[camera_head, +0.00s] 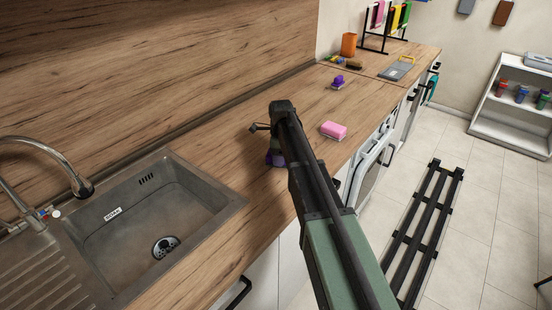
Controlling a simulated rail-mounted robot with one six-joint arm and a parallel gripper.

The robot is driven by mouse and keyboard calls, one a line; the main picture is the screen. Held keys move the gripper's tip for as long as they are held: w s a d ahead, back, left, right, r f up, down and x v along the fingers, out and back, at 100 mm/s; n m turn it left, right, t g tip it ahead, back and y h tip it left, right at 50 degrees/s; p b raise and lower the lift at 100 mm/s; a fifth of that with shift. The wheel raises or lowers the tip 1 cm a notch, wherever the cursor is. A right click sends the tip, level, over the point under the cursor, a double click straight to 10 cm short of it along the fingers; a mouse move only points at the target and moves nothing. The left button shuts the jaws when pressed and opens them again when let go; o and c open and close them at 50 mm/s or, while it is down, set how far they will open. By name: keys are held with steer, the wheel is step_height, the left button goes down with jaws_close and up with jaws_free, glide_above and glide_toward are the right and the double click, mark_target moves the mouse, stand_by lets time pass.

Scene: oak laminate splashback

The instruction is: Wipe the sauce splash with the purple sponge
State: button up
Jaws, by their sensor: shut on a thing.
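My arm reaches over the wooden counter (225,160) from the lower right. My gripper (274,152) is low at the counter, just right of the sink, and mostly hidden behind my arm. It is shut on the purple sponge (274,159), of which only a small part shows at the left of my arm. I cannot tell whether the sponge touches the counter. I see no sauce splash; my arm hides part of the counter.
A steel sink (225,200) with a tap (45,150) lies left of my gripper. A pink sponge (333,130) lies to the right. A purple object (338,82), an orange container (349,44) and a grey board (398,68) are farther back. Bare counter lies between.

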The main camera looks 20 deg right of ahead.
mark_target(267, 174)
steer(key=shift+w+d, duration=0.15)
steer(key=shift+s+a, duration=0.6)
steer(key=shift+a, duration=0.25)
steer(key=shift+s+a, duration=0.55)
steer(key=shift+a, duration=0.25)
steer(key=shift+s+a, duration=1.2)
steer(key=shift+a, duration=0.3)
step_height(267, 174, up, 6)
steer(key=p, duration=0.6)
steer(key=shift+w, duration=0.1)
